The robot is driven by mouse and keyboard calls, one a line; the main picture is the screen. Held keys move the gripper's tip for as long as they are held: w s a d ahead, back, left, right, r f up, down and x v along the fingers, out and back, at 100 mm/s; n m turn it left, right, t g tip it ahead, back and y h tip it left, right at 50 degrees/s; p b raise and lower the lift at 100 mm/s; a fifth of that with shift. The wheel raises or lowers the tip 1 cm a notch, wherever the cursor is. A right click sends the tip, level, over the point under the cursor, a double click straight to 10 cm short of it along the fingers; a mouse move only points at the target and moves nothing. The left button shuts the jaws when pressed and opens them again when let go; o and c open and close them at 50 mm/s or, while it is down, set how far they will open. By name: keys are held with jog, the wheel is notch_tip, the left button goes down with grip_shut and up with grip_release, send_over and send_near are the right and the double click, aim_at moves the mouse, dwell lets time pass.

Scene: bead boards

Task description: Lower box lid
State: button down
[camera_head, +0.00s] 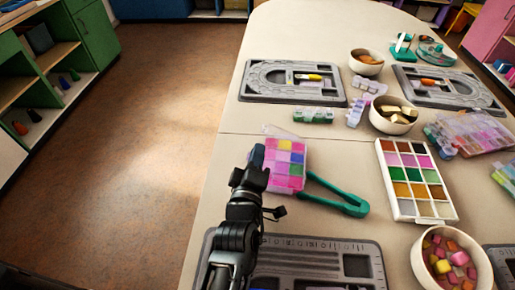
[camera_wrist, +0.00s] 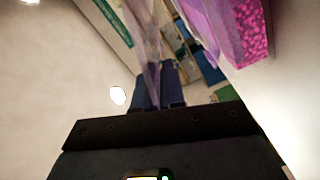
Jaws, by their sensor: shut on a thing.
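The bead box (camera_head: 283,166) stands on the table near its left edge in the head view, with pink, yellow and blue compartments. Its clear lid (camera_head: 284,133) is raised at the far side of the box. My gripper (camera_head: 257,156) is at the box's left side. In the wrist view, my gripper's dark fingers (camera_wrist: 158,88) are shut on the clear lid (camera_wrist: 147,38), whose thin sheet runs up from between them. The pink bead box (camera_wrist: 241,30) also shows at upper right there. In the head view, the fingertips are partly hidden by my wrist.
Green tweezers (camera_head: 340,195) lie right of the box. A white colour tray (camera_head: 447,212) and a bowl of pink and yellow pieces (camera_head: 419,273) stand further right. Grey bead boards lie behind (camera_head: 257,85) and in front (camera_head: 375,245). Open floor is at left.

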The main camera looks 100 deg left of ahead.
jog(key=c, duration=1.3)
grip_release()
jog(key=shift+a+b, duration=0.1)
jog(key=shift+b, duration=0.35)
